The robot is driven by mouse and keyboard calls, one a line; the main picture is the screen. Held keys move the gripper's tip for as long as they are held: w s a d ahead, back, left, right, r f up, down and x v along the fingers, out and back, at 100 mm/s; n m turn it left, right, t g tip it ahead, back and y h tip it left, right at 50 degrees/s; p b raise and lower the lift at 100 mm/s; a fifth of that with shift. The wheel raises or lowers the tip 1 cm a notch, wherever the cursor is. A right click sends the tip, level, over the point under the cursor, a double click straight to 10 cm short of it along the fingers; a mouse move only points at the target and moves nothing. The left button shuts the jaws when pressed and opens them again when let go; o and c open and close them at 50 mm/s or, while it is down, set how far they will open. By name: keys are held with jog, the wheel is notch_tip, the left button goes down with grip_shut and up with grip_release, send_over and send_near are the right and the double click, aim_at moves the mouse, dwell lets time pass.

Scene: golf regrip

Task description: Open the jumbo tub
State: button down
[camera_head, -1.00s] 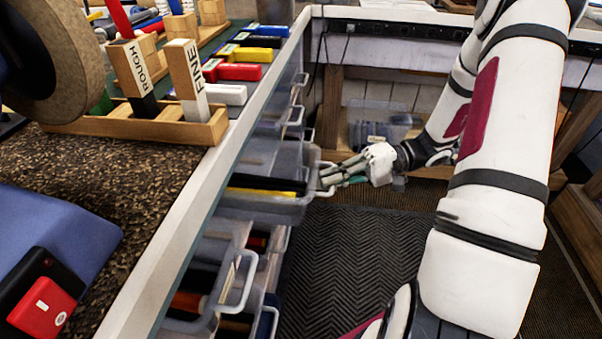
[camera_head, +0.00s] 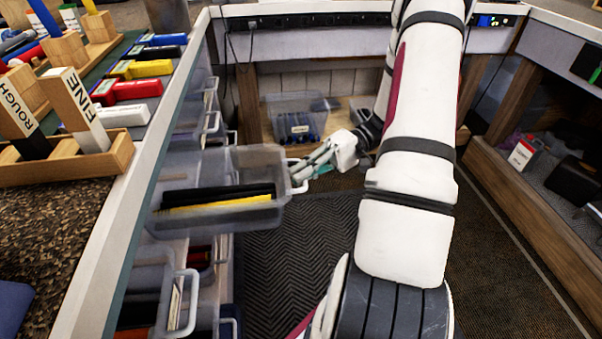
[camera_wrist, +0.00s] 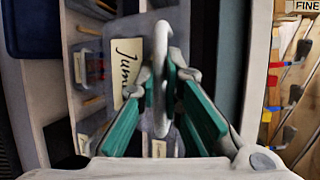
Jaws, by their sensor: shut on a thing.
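The jumbo tub (camera_head: 222,218) is a clear plastic drawer, pulled well out from the rack under the bench. Black grips and a yellow one lie inside it. Its label, of which "Jum" can be read, shows in the wrist view (camera_wrist: 126,68). My gripper (camera_head: 306,175) is shut on the tub's handle (camera_head: 299,176), at the tub's right end. In the wrist view the green-padded fingers of my gripper (camera_wrist: 162,95) stand on both sides of the pale handle (camera_wrist: 161,60). The tub's back end is partly hidden by the bench edge.
Other clear tubs (camera_head: 178,295) with handles sit in the rack below and behind. The bench (camera_head: 130,215) runs along the left, with sanding blocks in a wooden holder (camera_head: 110,165). A dark mat (camera_head: 300,250) covers clear floor. A low shelf (camera_head: 530,190) stands at the right.

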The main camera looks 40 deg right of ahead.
jog(key=c, duration=1.7)
grip_release()
jog(key=v, duration=1.2)
